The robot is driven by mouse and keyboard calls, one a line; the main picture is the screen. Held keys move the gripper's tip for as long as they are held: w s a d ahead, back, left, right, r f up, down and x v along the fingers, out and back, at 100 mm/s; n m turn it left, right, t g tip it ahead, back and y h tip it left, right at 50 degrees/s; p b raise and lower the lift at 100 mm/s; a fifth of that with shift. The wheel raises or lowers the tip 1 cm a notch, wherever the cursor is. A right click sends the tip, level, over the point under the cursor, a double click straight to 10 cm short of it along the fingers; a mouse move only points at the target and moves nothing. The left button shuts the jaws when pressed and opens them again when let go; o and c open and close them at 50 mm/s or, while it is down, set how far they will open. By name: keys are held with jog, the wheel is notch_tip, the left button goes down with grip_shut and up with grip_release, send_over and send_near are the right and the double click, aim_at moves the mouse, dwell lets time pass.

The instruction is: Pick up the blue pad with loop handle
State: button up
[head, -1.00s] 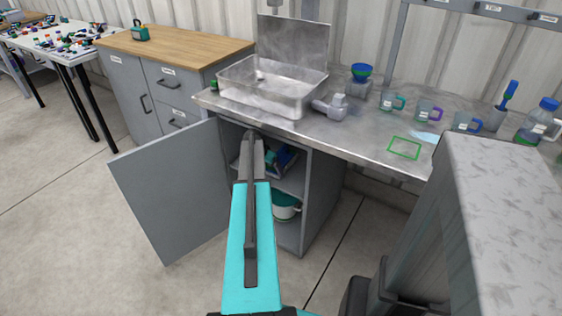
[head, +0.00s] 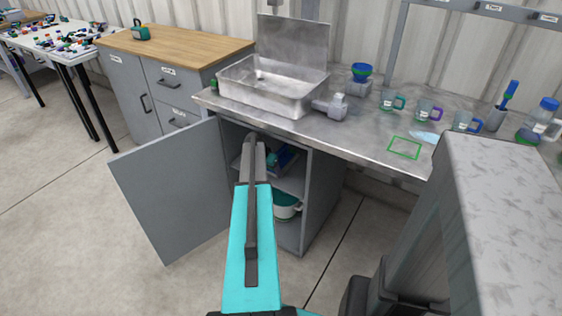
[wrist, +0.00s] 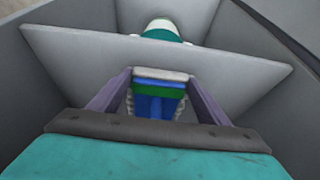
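In the wrist view a blue thing with green and whitish bands (wrist: 158,103), apparently the blue pad, lies between the two fingers of my gripper (wrist: 158,78). The fingers stand apart, one along each side of it, with ribbed inner faces close to its edges. I cannot tell whether they press on it. No loop handle can be made out. In the head view a blue item (head: 286,160) shows on the cabinet shelf (head: 292,181), partly behind my arm, and my fingertips are hidden there.
The grey cabinet door (head: 168,190) stands open on the left. A white and teal pot (head: 286,207) sits below the shelf and also shows in the wrist view (wrist: 163,30). The metal worktop (head: 360,135) overhangs the cabinet and carries a basin (head: 270,92) and several mugs.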

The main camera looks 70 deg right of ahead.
jog(key=c, duration=0.3)
jog(key=shift+r, duration=0.15)
